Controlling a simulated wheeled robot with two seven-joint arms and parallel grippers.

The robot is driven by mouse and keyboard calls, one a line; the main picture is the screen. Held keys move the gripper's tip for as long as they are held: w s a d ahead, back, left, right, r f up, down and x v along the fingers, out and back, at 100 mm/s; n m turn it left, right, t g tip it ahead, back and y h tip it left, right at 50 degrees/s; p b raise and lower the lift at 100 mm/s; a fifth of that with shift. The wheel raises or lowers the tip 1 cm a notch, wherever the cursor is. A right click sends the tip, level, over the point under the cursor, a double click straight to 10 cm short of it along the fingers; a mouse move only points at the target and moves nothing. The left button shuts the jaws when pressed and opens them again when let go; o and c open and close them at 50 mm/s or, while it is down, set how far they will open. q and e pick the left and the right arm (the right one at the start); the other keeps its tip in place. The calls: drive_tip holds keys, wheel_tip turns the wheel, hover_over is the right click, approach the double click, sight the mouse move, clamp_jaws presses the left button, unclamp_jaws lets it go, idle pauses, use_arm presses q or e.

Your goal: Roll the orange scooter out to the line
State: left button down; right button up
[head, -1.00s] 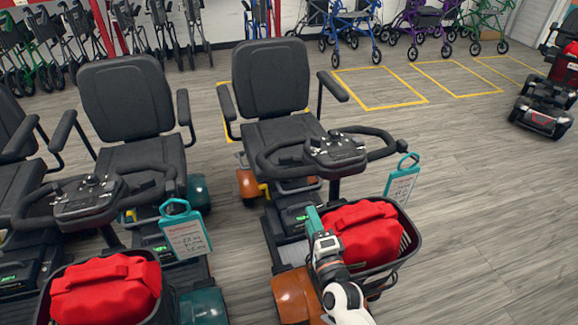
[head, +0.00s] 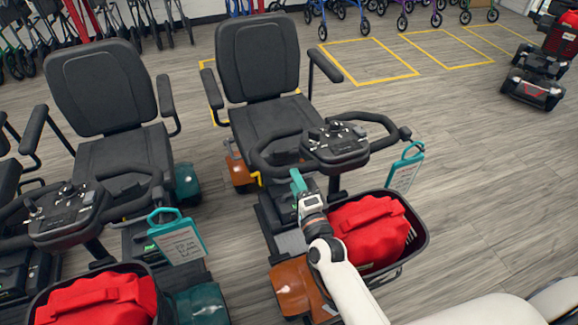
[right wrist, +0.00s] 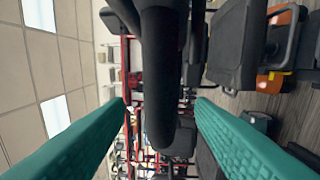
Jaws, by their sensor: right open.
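The orange scooter (head: 292,285) stands in the middle of the head view, with a black seat (head: 258,62), a loop handlebar with a console (head: 338,140) and a front basket (head: 418,222) holding a red bag. My right gripper (head: 298,182) is at the handlebar's left side, beside the basket. In the right wrist view the right gripper (right wrist: 160,105) is open, its teal fingers on either side of a thick black bar (right wrist: 167,80), apparently the handlebar. Whether the fingers touch it I cannot tell. My left gripper is not in view.
A teal scooter (head: 200,300) with a red bag in its basket stands close on the left. A red scooter (head: 540,75) is at the far right. Yellow floor outlines (head: 365,62) lie behind, with rollators (head: 335,15) beyond.

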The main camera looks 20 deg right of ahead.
drive_tip(key=w, duration=0.5)
drive_tip(key=shift+w+a+r, duration=0.1)
drive_tip(key=shift+w+r, duration=0.05)
clamp_jaws()
